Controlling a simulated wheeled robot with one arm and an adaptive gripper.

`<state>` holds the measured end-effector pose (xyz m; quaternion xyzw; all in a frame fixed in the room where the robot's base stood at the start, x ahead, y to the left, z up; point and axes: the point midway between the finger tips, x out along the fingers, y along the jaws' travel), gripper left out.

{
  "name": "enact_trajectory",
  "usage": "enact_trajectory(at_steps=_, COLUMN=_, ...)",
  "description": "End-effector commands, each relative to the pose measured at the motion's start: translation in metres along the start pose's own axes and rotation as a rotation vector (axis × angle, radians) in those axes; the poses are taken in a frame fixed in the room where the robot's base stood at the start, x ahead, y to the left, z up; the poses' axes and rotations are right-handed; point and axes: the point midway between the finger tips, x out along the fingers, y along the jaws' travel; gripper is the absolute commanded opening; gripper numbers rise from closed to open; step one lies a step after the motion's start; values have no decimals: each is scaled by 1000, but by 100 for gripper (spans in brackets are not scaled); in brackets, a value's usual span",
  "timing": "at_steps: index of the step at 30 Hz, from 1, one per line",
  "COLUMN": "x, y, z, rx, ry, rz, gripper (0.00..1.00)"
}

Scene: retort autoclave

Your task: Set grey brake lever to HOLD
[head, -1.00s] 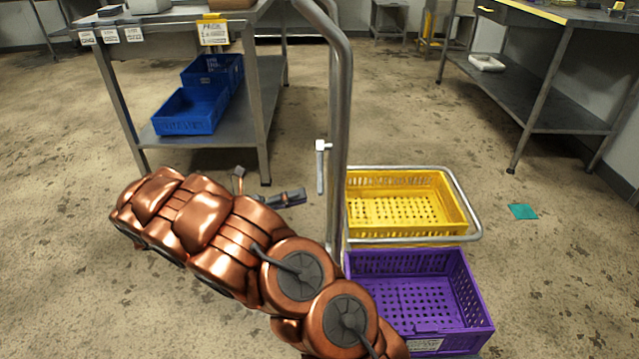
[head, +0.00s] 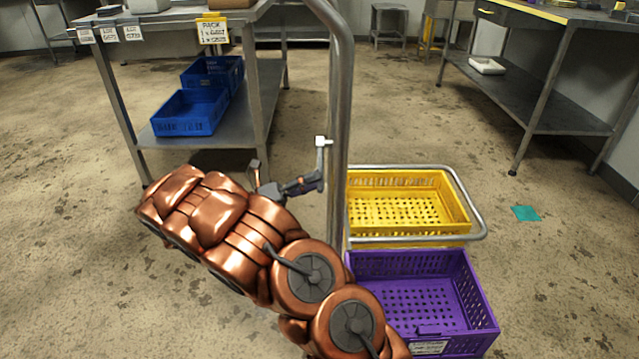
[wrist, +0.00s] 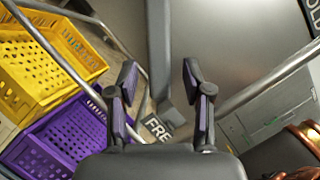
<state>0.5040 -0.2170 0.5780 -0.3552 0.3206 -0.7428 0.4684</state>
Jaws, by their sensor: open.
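The grey brake lever (head: 320,158) hangs down from a pale pivot on the trolley's upright post in the head view. Its lower end is hidden behind my gripper (head: 308,183), which is beside the post. In the wrist view the lever (wrist: 159,45) runs down the middle, with its lower end near a FREE label (wrist: 157,128). My gripper (wrist: 159,78) is open there, with one finger on each side of the lever's line. I cannot tell whether either finger touches it. A partly cut-off label ending in OLD (wrist: 313,12) is at the upper right.
The trolley's post (head: 340,120) rises close to my gripper. A yellow crate (head: 455,205) and a purple crate (head: 470,300) are on the trolley's right. A steel table (head: 155,140) with blue bins (head: 190,112) stands behind at left. The floor on the right is mostly open.

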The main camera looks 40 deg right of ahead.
Motion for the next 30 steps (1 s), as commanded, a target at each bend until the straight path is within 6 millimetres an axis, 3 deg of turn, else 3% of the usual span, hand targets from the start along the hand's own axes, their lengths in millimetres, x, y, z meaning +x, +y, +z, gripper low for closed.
enact_trajectory(at_steps=6, x=18, y=1, z=0, rx=2, ry=2, rz=3, gripper=50)
enact_trajectory(at_steps=14, x=20, y=0, z=0, rx=1, ry=1, rz=3, gripper=50)
enact_trajectory(at_steps=27, x=20, y=0, z=0, rx=1, ry=1, rz=2, gripper=5)
enact_trajectory(at_steps=30, x=20, y=0, z=0, rx=1, ry=1, rz=2, gripper=0)
